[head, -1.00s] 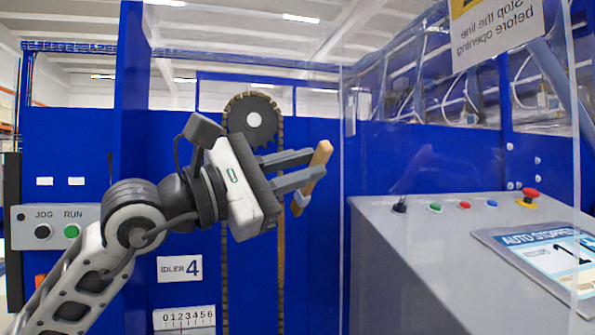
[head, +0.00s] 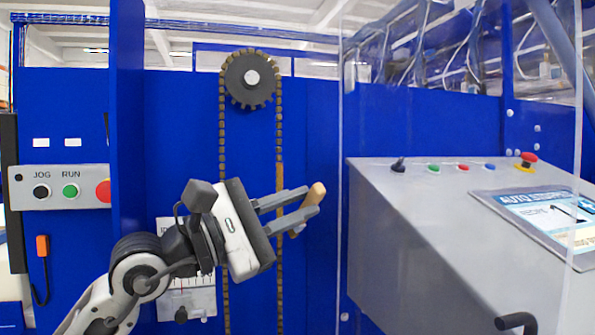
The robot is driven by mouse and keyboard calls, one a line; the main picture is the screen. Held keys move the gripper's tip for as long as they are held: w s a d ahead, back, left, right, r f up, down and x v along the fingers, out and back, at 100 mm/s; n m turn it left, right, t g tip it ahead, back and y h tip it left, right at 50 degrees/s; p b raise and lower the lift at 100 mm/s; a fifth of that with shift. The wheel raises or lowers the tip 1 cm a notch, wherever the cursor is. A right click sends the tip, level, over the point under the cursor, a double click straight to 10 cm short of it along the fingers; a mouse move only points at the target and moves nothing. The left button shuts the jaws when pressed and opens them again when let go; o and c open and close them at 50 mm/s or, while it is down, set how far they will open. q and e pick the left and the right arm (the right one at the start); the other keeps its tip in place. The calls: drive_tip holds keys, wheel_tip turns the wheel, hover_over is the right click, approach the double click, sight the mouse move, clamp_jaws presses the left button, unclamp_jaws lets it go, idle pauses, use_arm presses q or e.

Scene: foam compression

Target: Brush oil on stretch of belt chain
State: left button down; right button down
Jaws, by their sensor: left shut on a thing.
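The belt chain (head: 222,130) hangs in two vertical runs from a dark toothed sprocket (head: 250,78) on the blue panel. A stretch of the right run (head: 280,180) looks lighter and more even than the rest. My left gripper (head: 308,203) is in front of the right run and just right of it, shut on the wooden handle of the brush (head: 317,193). The brush's lower end is mostly hidden behind the fingers, so I cannot tell whether its bristles touch the chain. My right gripper is not in view.
A clear guard panel edge (head: 341,120) stands right of the brush. A JOG/RUN button box (head: 60,188) is at left. A scale plate (head: 200,300) sits partly behind my left arm.

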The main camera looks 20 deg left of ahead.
use_arm(q)
drive_tip(key=shift+w+a+f, duration=0.35)
drive_tip(key=shift+w+f, duration=0.05)
drive_tip(key=shift+w, duration=0.05)
drive_tip(key=shift+w+a+b, duration=0.45)
drive_tip(key=shift+w+a, duration=0.25)
drive_tip(key=shift+w, duration=0.3)
drive_tip(key=shift+w+a+b, duration=0.4)
drive_tip(key=shift+w+a, duration=0.3)
drive_tip(key=shift+w, duration=0.3)
drive_tip(key=shift+w+a+b, duration=0.3)
drive_tip(key=shift+w+a, duration=0.05)
drive_tip(key=shift+w, duration=0.25)
